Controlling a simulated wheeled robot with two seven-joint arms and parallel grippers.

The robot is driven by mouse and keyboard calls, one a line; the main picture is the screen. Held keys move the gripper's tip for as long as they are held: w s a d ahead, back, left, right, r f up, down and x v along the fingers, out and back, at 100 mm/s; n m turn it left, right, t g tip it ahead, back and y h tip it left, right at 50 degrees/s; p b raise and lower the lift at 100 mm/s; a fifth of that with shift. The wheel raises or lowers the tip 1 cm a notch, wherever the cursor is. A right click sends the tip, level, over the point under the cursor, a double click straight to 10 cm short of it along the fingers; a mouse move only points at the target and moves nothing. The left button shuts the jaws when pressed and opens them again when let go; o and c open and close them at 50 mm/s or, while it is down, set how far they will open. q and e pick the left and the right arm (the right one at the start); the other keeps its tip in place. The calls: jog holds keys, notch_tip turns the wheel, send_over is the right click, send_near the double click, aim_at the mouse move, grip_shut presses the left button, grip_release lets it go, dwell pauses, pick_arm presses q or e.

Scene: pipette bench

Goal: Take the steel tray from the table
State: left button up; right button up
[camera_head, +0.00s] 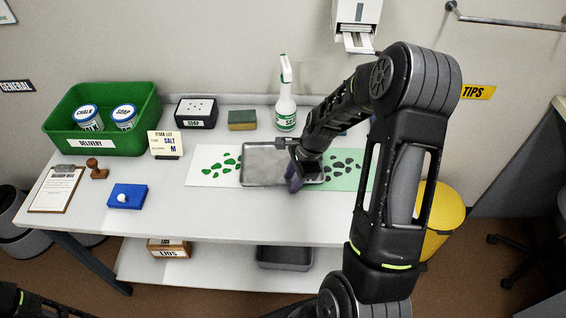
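The steel tray (263,168) lies on the white table, on a mat printed with green and dark leaf-like spots. It is shallow, grey and rectangular. My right gripper (294,181) reaches down at the right part of the tray, near its front edge. Its fingers look purple-grey. They overlap the tray in this view, and the arm hides part of the tray's right side. I cannot tell whether the fingers are closed on the rim. Only a dark part of my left arm shows at the lower left corner; its gripper is out of view.
A green delivery crate (100,147) with labelled tubs stands at the left. A spray bottle (286,105), a sponge (242,120) and a soap box (196,112) stand behind the tray. A blue box (128,196) and a clipboard (57,190) lie at the left front. The table front before the tray is clear.

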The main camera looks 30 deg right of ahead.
jog(key=shift+c, duration=0.3)
grip_shut()
dwell(0.4)
dwell(1.1)
